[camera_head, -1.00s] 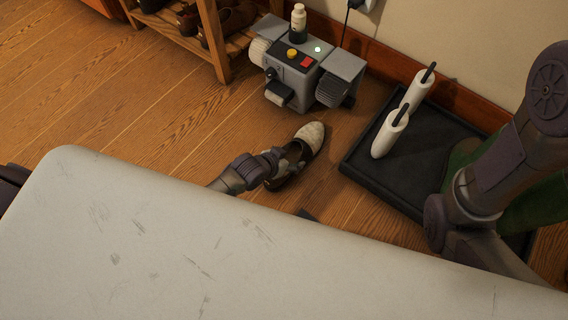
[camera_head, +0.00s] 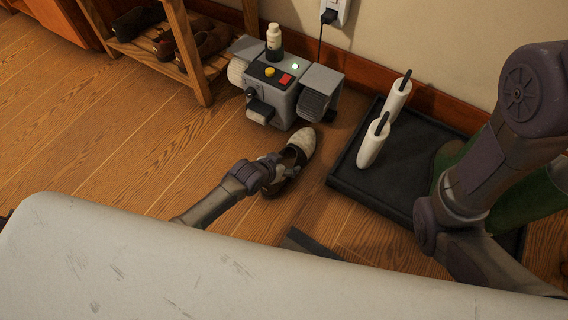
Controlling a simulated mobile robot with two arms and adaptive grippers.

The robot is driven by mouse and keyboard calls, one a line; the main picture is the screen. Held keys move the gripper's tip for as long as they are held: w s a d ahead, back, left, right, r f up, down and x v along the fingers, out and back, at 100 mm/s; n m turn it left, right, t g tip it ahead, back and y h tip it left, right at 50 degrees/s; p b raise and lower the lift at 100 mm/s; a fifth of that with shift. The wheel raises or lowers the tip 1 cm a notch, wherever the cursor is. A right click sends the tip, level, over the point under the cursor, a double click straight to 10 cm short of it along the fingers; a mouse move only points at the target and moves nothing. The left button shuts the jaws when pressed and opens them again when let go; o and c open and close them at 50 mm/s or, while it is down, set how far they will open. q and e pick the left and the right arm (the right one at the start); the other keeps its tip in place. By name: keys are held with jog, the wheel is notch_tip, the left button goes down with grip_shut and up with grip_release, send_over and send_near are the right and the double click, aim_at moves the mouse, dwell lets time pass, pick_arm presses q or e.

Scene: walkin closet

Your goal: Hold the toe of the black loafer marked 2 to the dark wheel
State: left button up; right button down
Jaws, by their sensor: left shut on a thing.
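The loafer (camera_head: 287,184) is dark with a pale, whitish toe (camera_head: 303,143) pointing up and right, toward the grey machine (camera_head: 288,101). Its number is not readable. My left gripper (camera_head: 272,168) is shut on its left side. The dark wheel (camera_head: 316,96) is the ribbed drum on the machine's right side. The toe is just in front of and below this wheel in the picture, with a small gap showing. My right arm comes in at the right; its gripper is not in view.
A wooden shoe rack (camera_head: 188,58) stands back left. Floor at left is clear.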

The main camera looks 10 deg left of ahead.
aim_at(292, 146)
pick_arm(q)
jog(key=shift+w, duration=0.25)
jog(key=shift+w+d+b, duration=0.35)
jog(key=shift+w, duration=0.4)
jog(key=shift+w+d+b, duration=0.3)
jog(key=shift+w+b, duration=0.05)
jog(key=shift+w, duration=0.4)
jog(key=shift+w, duration=0.1)
jog(key=shift+w+d+r+b, duration=0.1)
jog(key=shift+w+d+b, duration=0.25)
jog(key=shift+w, duration=0.4)
jog(key=shift+r+p, duration=0.4)
jog(key=shift+p, duration=0.05)
jog(key=shift+r+p, duration=0.35)
dwell(0.4)
jog(key=shift+w+a+f, duration=0.1)
jog(key=shift+w+a, duration=0.05)
jog(key=shift+a, duration=0.3)
